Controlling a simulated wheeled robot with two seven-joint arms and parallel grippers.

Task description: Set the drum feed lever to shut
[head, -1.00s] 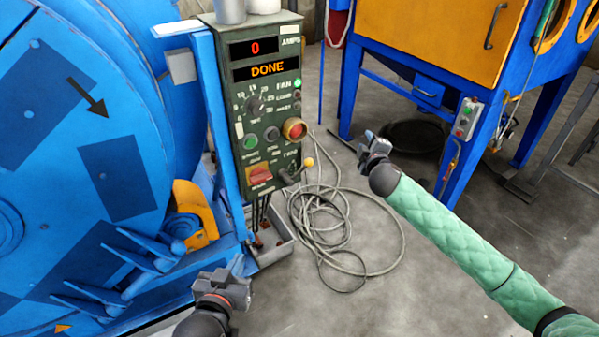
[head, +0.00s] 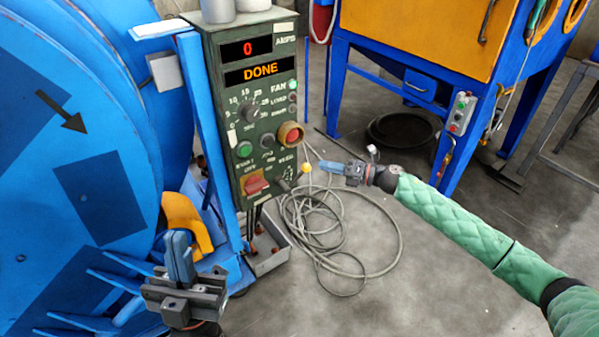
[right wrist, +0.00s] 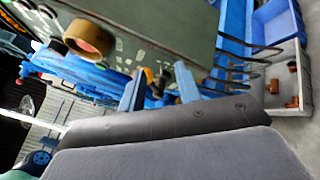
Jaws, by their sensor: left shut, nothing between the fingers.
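The drum feed lever (head: 285,184) is at the lower right of the green control panel (head: 222,135), under the worn "FEED" lettering. Its yellow knob (head: 306,168) sticks out to the right. My right gripper (head: 328,167) is just right of the knob, pointing at it, with a small apparent gap. In the right wrist view its two blue fingers (right wrist: 159,85) are apart, and a small yellow knob (right wrist: 150,75) shows beyond and between them. I cannot tell whether they touch it. My left gripper (head: 180,255) is shut and empty, pointing up at lower left, away from the panel.
A red-and-yellow button (head: 291,135) sits above the lever, and a red switch (head: 256,185) to its left. The blue drum machine (head: 60,130) fills the left. Cables (head: 330,225) lie on the floor. A blue-and-orange cabinet (head: 420,60) stands behind. The floor at front right is clear.

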